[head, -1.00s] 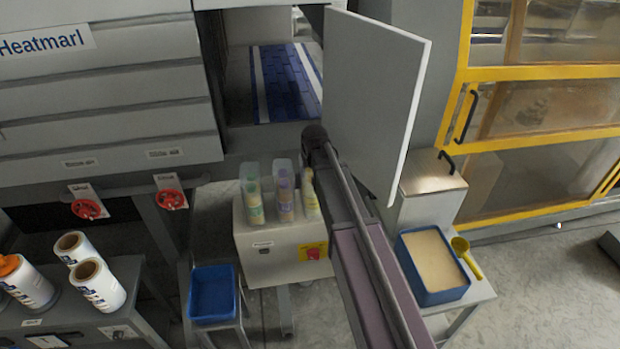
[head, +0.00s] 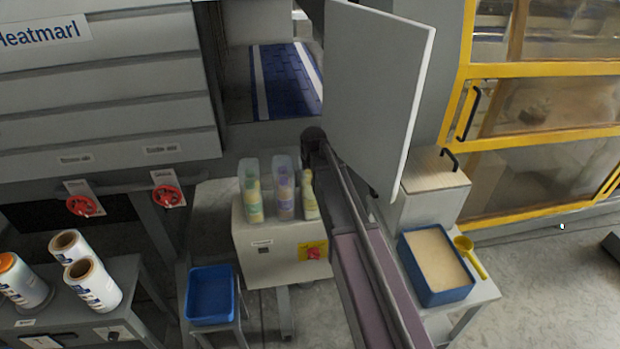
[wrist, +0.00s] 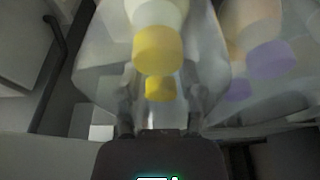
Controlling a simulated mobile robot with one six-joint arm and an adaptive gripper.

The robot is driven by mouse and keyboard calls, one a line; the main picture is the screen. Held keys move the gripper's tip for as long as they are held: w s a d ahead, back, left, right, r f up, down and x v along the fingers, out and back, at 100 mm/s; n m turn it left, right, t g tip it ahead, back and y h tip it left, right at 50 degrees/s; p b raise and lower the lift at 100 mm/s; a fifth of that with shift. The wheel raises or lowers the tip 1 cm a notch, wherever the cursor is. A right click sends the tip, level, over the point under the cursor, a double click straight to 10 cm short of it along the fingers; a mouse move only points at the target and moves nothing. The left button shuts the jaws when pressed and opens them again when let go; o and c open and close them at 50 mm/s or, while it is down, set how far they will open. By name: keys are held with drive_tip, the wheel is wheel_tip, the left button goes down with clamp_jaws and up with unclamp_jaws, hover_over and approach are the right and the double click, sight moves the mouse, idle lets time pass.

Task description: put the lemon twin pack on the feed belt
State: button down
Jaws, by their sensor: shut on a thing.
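The lemon twin pack (head: 311,199) is a clear-wrapped pair of pale bottles with yellow caps. In the head view it is at the right end of a row of packs on a light grey cabinet, partly hidden by my arm. In the wrist view the lemon pack (wrist: 158,50) fills the middle, its yellow caps towards my gripper (wrist: 160,103). My gripper is shut on it, a finger at each side. In the head view my arm hides the gripper. The feed belt (head: 287,88) is blue with white side strips, inside the machine opening behind the packs.
A purple-capped pack (head: 285,196) and a greenish pack (head: 252,198) stand left of the lemon pack. A grey open door panel (head: 378,95) stands right of the opening, close to my arm. A blue tray (head: 211,316) and a sand-filled blue bin (head: 446,292) flank the cabinet.

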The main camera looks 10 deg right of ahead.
drive_tip(key=shift+f, duration=0.2)
idle(0.3)
drive_tip(key=shift+c, duration=1.1)
unclamp_jaws()
drive_tip(key=shift+r, duration=0.15)
drive_tip(key=p+v, duration=1.1)
drive_tip(key=v, duration=0.1)
drive_tip(key=shift+s, duration=0.2)
drive_tip(key=s+d+g, duration=0.1)
drive_tip(key=s+g, duration=0.2)
drive_tip(key=s, duration=2)
drive_tip(key=shift+s+d+f, duration=0.3)
drive_tip(key=shift+d+f, duration=0.05)
drive_tip(key=shift+f, duration=0.05)
